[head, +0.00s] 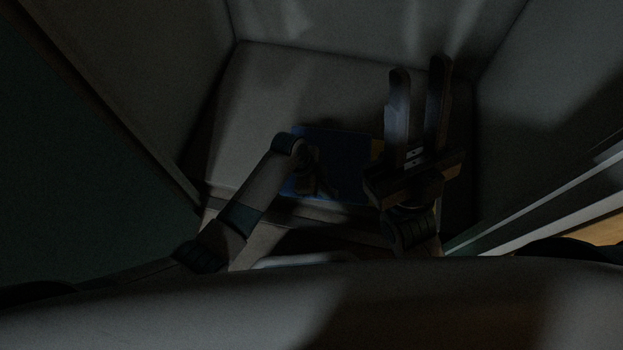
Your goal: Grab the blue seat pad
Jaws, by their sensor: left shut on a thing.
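The blue seat pad (345,150) lies on the pale seat of an armchair-like piece in the middle of the head view. My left gripper (318,188) is over the pad's left part and is shut on it; its fingers are dark and hard to make out. My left wrist and forearm hide part of the pad's left edge. My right gripper (420,75) is raised to the right of the pad, its two long fingers apart and pointing up in the picture, with nothing between them. It hides the pad's right side.
The pale seat (265,95) is bare behind and left of the pad. Tall side panels enclose it on the left (165,60) and right (550,120), with a back panel (340,25) behind. The view is very dark. A patch of wooden floor (605,230) shows at right.

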